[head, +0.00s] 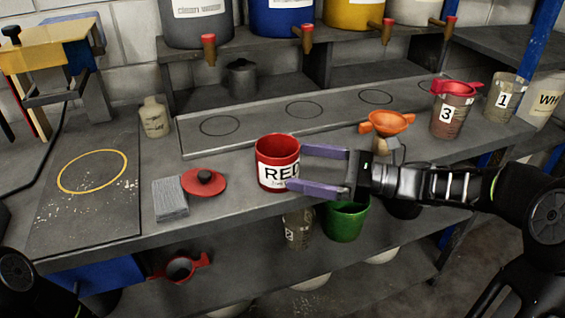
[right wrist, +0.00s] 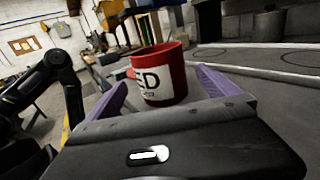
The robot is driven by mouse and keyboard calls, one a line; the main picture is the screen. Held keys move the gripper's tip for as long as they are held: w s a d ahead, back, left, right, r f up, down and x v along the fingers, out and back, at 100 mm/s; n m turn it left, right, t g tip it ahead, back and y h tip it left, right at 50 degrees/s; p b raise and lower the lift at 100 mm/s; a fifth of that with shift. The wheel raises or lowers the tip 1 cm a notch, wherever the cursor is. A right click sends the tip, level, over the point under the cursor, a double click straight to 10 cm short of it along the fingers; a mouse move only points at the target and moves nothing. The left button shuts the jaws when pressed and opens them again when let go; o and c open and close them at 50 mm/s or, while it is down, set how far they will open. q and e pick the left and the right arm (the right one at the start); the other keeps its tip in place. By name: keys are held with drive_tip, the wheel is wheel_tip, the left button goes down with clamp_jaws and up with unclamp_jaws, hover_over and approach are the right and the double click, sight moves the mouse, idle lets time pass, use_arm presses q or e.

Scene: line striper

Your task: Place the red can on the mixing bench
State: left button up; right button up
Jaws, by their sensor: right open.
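The red can (head: 277,152), with a white label reading "RED", stands upright on the grey mixing bench (head: 235,240) near its front edge. My right gripper (head: 306,169) reaches in from the right with its purple fingers open on either side of the can's right part. In the right wrist view the can (right wrist: 160,75) stands between the open fingers (right wrist: 163,88), and no firm contact shows. Only a dark part of my left arm (head: 22,285) shows at the lower left; its gripper is out of view.
A red lid (head: 204,182) and a grey cloth stack (head: 171,199) lie left of the can. An orange funnel (head: 387,122) and cup 3 (head: 451,115) stand to the right. A yellow ring (head: 92,172) marks the left board. A green bucket (head: 346,222) sits below.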

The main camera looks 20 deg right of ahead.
drive_tip(key=shift+v, duration=1.35)
